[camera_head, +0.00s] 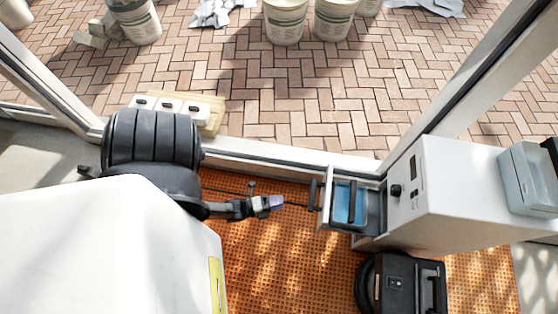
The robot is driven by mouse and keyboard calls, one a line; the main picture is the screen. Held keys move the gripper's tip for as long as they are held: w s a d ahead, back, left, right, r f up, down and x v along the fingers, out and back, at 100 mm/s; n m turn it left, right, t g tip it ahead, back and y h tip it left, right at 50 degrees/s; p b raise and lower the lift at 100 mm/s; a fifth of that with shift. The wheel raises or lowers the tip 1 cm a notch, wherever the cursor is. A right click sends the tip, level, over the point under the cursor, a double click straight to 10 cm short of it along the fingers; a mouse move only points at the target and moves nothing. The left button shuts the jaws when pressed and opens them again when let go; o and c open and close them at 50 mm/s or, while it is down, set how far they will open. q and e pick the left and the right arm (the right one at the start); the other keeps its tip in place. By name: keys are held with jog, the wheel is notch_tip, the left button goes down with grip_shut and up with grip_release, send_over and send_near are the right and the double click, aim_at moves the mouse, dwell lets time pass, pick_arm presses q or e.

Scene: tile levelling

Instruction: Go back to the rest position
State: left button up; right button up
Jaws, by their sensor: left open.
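My left gripper (265,204) is open and appears small and dark, with a pale purple tip, above the orange mat. It points right, toward an open drawer (326,218) of the white cabinet (443,178). My right gripper is not in view.
The orange perforated mat (262,262) is mostly clear. A black case-like object (398,284) stands at the lower right. A grey-blue container (530,180) is on the cabinet. White blocks (170,106) lie beyond the frame rail (270,152). Buckets (285,20) stand on brick paving.

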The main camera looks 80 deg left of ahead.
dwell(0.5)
pick_arm(q)
notch_tip(320, 180, down, 10)
jog(key=s+n+g, duration=0.1)
jog(key=n+g, duration=1)
jog(key=w+d+r+n+g+p, duration=0.1)
jog(key=d+r+n+p, duration=0.2)
jog(key=r, duration=1.2)
jog(key=w+d+r+g+p, duration=0.15)
jog(key=d+r+p, duration=0.3)
jog(key=r, duration=0.95)
jog(key=w+d+r+n+g+p, duration=0.15)
jog(key=r+p, duration=0.25)
jog(key=r, duration=1.1)
jog(key=w+r+p+v, duration=0.1)
jog(key=w+p+v, duration=0.2)
jog(key=p+v, duration=1.1)
jog(key=w+p+v, duration=0.3)
jog(key=p+v, duration=1.2)
jog(key=p, duration=0.1)
jog(key=w+r+p+v, duration=0.1)
jog(key=w+p+v, duration=0.2)
jog(key=p+v, duration=1.1)
jog(key=shift+w+a+r+t+h+p, duration=0.15)
jog(key=shift+r+t+h+p, duration=0.2)
jog(key=shift+r, duration=0.3)
